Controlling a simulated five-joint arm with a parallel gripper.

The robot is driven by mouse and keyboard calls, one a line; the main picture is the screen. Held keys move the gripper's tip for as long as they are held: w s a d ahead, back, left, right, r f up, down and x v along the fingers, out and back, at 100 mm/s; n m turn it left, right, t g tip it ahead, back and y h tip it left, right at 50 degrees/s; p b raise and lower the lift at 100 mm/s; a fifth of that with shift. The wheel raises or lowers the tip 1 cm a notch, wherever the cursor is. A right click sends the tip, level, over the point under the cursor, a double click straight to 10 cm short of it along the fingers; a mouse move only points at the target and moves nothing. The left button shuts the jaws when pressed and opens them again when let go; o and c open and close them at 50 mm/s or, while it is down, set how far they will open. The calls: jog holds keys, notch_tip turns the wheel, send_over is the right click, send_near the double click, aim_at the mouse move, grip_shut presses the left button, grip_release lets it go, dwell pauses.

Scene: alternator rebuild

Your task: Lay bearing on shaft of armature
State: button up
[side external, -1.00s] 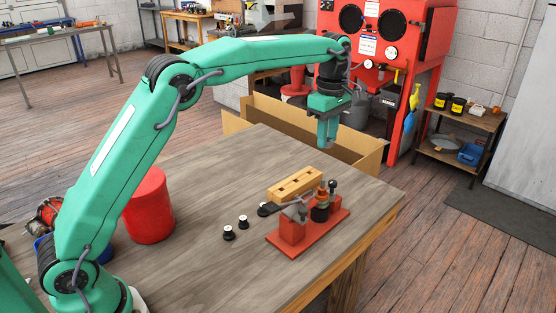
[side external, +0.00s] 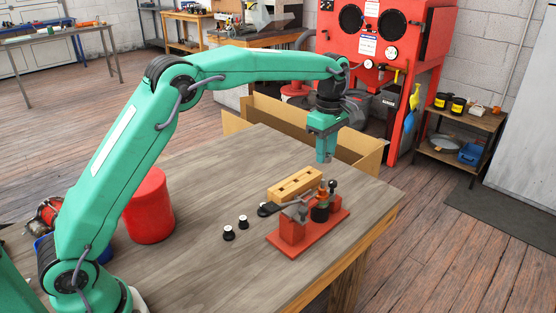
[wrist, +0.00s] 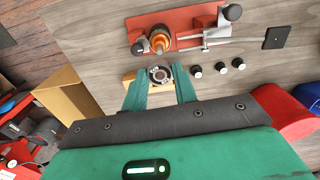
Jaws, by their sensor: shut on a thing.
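My gripper (side external: 325,159) points down above the far side of the bench, beyond the red fixture. In the wrist view, my gripper (wrist: 159,72) is shut on the bearing (wrist: 160,76), a small dark metal ring between the fingertips. The bearing cannot be made out in the side view. The armature (side external: 321,208) stands in the red fixture (side external: 290,238), with an orange-copper upper part and a dark body. In the wrist view the armature (wrist: 159,41) lies above the bearing in the picture, apart from it.
A yellow wooden block (side external: 295,184) lies behind the fixture. Small black knobs with white tops (side external: 228,233) stand left of it. A red cylinder (side external: 149,205) stands at the left of the bench. An open cardboard box (side external: 225,122) is beyond the bench.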

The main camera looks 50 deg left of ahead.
jog(key=shift+f, duration=1.55)
jog(key=shift+f, duration=1.5)
dwell(1.6)
jog(key=o, duration=1)
jog(key=shift+o, duration=0.2)
jog(key=shift+r, duration=0.1)
jog(key=shift+r, duration=3.9)
